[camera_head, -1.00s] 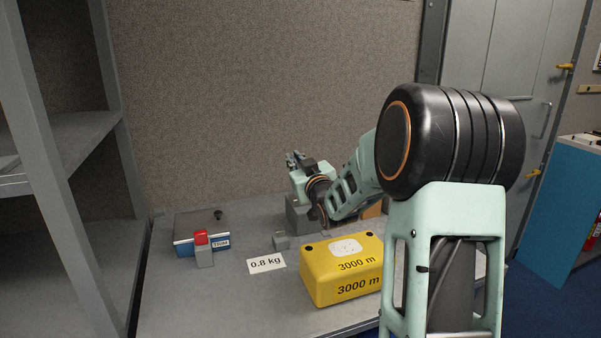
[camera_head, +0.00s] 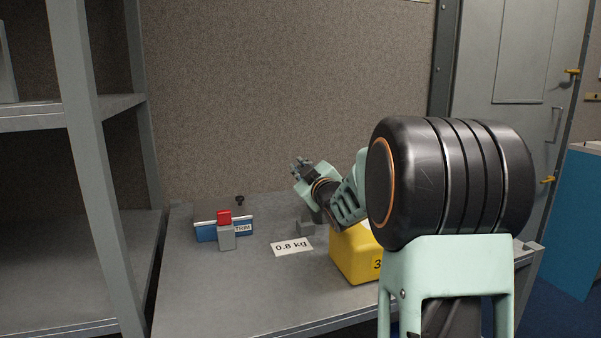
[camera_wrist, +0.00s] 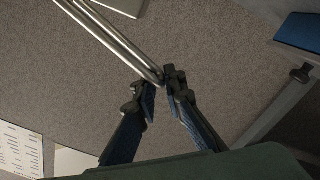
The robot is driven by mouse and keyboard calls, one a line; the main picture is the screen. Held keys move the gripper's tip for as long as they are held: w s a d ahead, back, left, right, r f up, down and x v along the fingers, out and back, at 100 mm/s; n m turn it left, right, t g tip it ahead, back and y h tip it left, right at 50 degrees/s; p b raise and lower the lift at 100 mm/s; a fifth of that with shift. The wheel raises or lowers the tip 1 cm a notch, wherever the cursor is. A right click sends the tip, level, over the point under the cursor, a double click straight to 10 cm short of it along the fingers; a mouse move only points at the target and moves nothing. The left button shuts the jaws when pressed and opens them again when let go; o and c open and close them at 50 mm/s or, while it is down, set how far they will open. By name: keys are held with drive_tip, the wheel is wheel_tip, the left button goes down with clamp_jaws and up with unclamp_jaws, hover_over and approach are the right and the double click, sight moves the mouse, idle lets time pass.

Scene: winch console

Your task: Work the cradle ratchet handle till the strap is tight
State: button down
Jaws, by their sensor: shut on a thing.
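The ratchet handle (camera_wrist: 118,38) shows in the wrist view as two bright metal bars that meet in a rounded end. My gripper (camera_wrist: 160,86) is shut on that end, with a fingertip on either side. In the head view my gripper (camera_head: 301,167) is above the back of the bench, before the speckled wall. The handle cannot be made out there. A small part of grey metal (camera_head: 307,228) shows below my wrist; I cannot tell whether it belongs to the cradle. I cannot make out the strap in either view.
A blue box (camera_head: 207,233) marked TRM, with a red-topped grey block (camera_head: 226,237) before it, stands on the left of the bench (camera_head: 235,290). A 0.8 kg card (camera_head: 291,247) lies mid-bench. My arm partly hides a yellow block (camera_head: 351,257). Grey shelving (camera_head: 85,150) stands left.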

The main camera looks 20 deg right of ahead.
drive_tip(key=shift+a+f+b, duration=0.2)
drive_tip(key=shift+f+b, duration=0.55)
drive_tip(key=shift+f, duration=0.35)
drive_tip(key=c, duration=2.1)
unclamp_jaws()
wheel_tip(320, 180, up, 10)
drive_tip(key=shift+r, duration=0.1)
